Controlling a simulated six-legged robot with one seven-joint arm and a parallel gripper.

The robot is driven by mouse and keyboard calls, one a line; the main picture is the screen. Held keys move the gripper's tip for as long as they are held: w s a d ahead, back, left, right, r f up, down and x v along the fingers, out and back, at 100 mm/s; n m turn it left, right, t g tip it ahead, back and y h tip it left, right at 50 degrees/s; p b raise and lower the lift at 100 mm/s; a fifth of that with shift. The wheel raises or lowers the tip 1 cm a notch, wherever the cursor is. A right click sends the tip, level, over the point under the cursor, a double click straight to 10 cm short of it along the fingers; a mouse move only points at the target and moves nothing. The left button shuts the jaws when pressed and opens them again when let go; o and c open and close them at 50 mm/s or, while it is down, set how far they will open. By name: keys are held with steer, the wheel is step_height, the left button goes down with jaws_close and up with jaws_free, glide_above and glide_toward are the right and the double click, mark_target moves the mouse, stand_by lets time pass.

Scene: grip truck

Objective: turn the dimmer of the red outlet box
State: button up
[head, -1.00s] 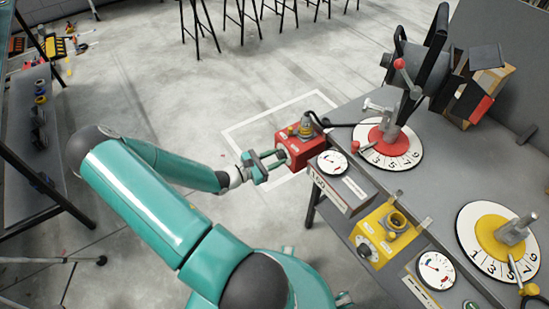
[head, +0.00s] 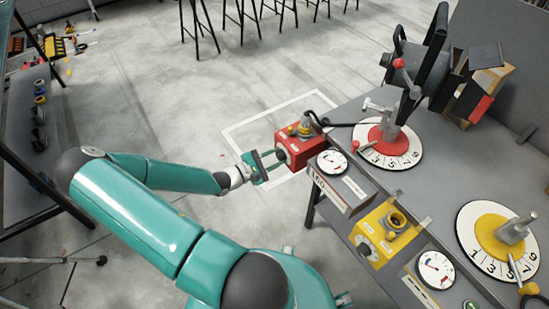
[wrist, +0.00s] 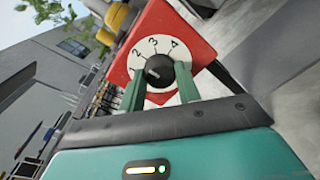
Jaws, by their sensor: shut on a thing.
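The red outlet box (head: 298,148) sits at the left end of the grey table in the head view. It also fills the upper middle of the wrist view (wrist: 196,32). Its face carries a white dial marked 2, 3 and 4 (wrist: 152,47). The black dimmer knob (wrist: 159,69) sits on that dial, with a light pointer mark toward its left side. My gripper (head: 277,161) reaches the box's left face. In the wrist view my gripper's two green fingers (wrist: 160,90) stand on either side of the knob, shut on it. The fingers cover part of the knob's edges.
A gauge box (head: 340,182) stands right beside the red box. A yellow outlet box (head: 386,235) is nearer. A red numbered dial (head: 388,145) and a yellow one (head: 497,240) lie on the table (head: 425,190). The floor left of the table is open.

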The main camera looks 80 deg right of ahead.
steer(key=o, duration=1)
steer(key=v, duration=1.4)
